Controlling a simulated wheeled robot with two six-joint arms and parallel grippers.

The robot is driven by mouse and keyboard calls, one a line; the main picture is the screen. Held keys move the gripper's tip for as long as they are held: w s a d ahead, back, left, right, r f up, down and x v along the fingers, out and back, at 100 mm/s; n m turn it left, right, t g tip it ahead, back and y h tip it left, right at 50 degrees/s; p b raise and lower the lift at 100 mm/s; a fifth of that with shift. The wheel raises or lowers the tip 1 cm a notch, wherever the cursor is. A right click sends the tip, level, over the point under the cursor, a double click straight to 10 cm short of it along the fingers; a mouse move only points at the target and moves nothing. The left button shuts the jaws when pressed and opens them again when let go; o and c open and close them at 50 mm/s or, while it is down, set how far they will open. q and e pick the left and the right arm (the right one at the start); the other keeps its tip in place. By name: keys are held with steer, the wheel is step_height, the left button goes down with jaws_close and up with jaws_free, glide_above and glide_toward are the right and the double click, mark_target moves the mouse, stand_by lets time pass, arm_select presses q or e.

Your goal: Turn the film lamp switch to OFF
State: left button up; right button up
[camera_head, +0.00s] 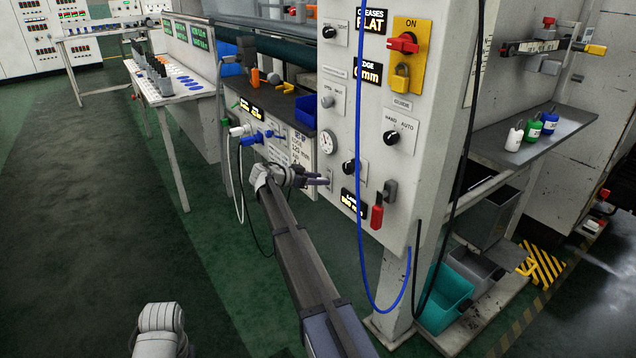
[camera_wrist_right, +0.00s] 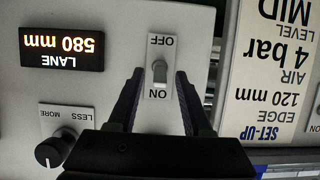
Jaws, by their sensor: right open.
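The film lamp switch (camera_wrist_right: 160,72) is a small grey toggle on a pale plate in the right wrist view. That view is upside down, with OFF above the lever and ON below it. The lever appears to lean toward ON. My right gripper (camera_wrist_right: 158,92) is open, with one dark finger on each side of the plate and nothing between them but the switch. I cannot tell whether a finger touches it. In the head view the right gripper (camera_head: 322,182) is at the side panel's lower left, and its fingertips largely hide the switch. My left gripper is not in view.
A LESS/MORE knob (camera_wrist_right: 48,155) and a LANE display (camera_wrist_right: 62,47) are close by on the panel. A red-handled lever (camera_head: 377,215) and a black knob (camera_head: 349,167) are to the right. A blue cable (camera_head: 361,130) hangs across the panel front.

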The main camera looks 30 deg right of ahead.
jaws_close()
stand_by(0.3)
stand_by(0.3)
